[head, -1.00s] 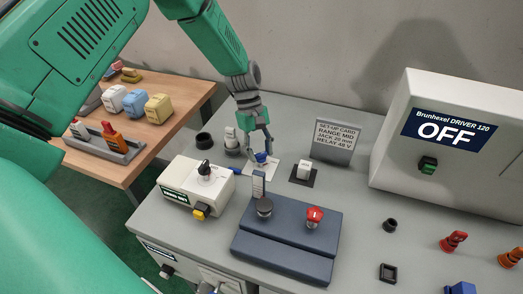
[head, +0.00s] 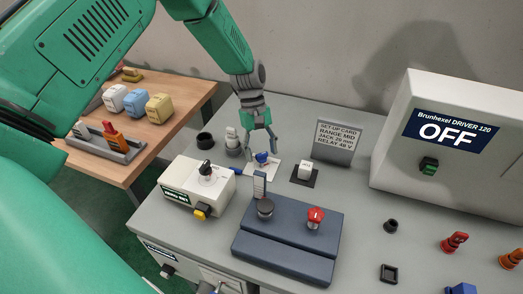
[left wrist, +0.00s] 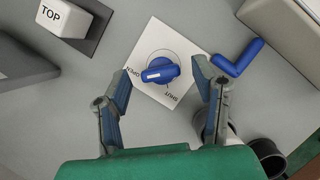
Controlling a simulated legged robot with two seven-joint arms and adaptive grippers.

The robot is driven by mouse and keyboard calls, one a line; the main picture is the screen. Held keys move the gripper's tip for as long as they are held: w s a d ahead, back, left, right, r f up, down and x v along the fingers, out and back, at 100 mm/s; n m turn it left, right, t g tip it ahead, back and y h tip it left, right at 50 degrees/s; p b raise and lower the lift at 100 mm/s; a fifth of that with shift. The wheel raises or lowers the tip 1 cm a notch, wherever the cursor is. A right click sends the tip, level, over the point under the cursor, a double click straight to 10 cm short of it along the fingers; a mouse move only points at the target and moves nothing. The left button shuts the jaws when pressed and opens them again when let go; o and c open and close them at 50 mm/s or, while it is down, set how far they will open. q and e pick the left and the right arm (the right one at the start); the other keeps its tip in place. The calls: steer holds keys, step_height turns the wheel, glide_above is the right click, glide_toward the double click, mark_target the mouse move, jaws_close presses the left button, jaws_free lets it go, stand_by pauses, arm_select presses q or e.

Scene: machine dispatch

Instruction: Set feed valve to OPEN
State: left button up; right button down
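The feed valve is a blue knob (left wrist: 162,70) on a white plate (left wrist: 152,38) marked OPEN and SHUT; it also shows in the head view (head: 262,158). In the left wrist view, the white mark on its handle points left, towards the word OPEN. My left gripper (left wrist: 161,74) is open, with one finger on each side of the knob and visible gaps between. In the head view the left gripper (head: 262,155) is just over the plate. My right gripper is not in view.
A blue L-shaped lever (left wrist: 238,58) is close to the right finger. A white TOP block (head: 305,169), a setup card (head: 336,138), a white box (head: 196,186) and a dark blue console (head: 287,240) surround the plate. The driver unit (head: 450,180) reads OFF.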

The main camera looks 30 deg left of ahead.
arm_select(q)
steer(key=v, duration=1.2)
steer(key=shift+d+f, duration=0.1)
